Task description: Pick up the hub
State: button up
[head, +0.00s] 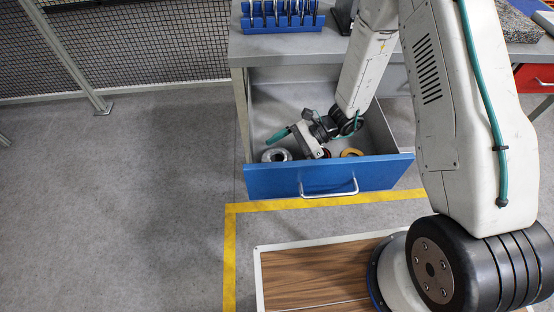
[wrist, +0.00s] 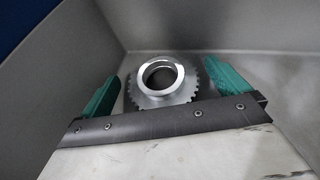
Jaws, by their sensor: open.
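The hub (wrist: 161,82) looks like a silver metal ring with a raised collar, a round bore and a toothed rim. It lies in a corner of the open drawer. A silver ring-shaped part, which looks like the same hub (head: 276,155), shows at the drawer's left front in the head view. My gripper (wrist: 160,72) is open, with one green finger to the left of the hub and one to the right. The fingers appear apart from it. The hub's near edge is hidden behind the gripper's dark bar. In the head view my gripper (head: 284,142) is low inside the drawer.
The drawer (head: 329,181) has a blue front and grey walls close around my gripper. A yellow ring (head: 351,152) lies to the right, with a dark reddish part (head: 326,153) between. A workbench (head: 285,46) with a blue rack (head: 280,14) stands above.

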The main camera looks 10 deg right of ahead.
jog(key=shift+x, duration=0.95)
jog(key=c, duration=1.2)
jog(key=shift+c, duration=0.6)
jog(key=shift+r, duration=0.1)
jog(key=shift+r, duration=0.1)
